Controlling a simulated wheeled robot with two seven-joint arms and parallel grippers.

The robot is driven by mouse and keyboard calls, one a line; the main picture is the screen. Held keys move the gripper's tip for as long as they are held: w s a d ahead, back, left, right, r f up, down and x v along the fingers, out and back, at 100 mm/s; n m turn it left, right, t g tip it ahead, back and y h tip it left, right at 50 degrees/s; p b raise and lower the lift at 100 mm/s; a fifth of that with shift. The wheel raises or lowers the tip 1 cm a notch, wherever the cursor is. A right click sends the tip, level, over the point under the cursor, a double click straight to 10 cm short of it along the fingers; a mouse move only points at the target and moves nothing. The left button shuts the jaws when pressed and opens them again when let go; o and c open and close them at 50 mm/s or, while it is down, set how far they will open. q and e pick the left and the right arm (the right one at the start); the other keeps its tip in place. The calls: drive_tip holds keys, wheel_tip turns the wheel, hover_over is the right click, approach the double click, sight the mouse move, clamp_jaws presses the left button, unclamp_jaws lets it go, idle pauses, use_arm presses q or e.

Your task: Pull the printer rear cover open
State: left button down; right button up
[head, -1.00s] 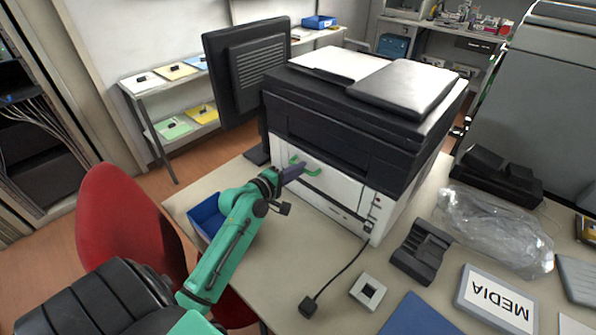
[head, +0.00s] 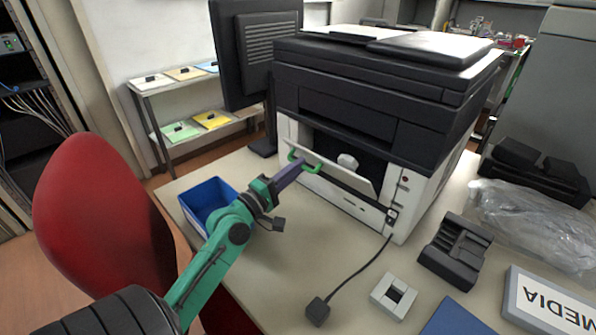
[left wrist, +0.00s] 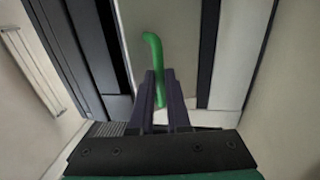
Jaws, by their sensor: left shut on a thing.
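The printer (head: 385,105) stands on the table, black on top and white below. Its white rear cover (head: 335,172) is tilted outward at the top, and a dark opening with a pale part inside shows behind it. My left gripper (head: 299,164) is shut on the green handle (head: 314,168) of the cover. In the left wrist view the purple fingers (left wrist: 160,92) close around the green handle (left wrist: 153,50), which stands in front of the pale cover (left wrist: 185,55). My right gripper is in neither view.
A blue bin (head: 208,197) is on the table left of the printer, close to my left arm. A black plug (head: 317,311) on a cable, a white square block (head: 393,296) and a black tray (head: 455,250) lie in front. A red chair (head: 105,230) stands at left.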

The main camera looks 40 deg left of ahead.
use_arm(q)
drive_tip(key=shift+s+f, duration=0.1)
drive_tip(key=shift+f, duration=0.2)
drive_tip(key=c, duration=1)
unclamp_jaws()
drive_tip(key=shift+o, duration=0.6)
drive_tip(key=shift+w, duration=0.2)
drive_tip(key=shift+s, duration=0.1)
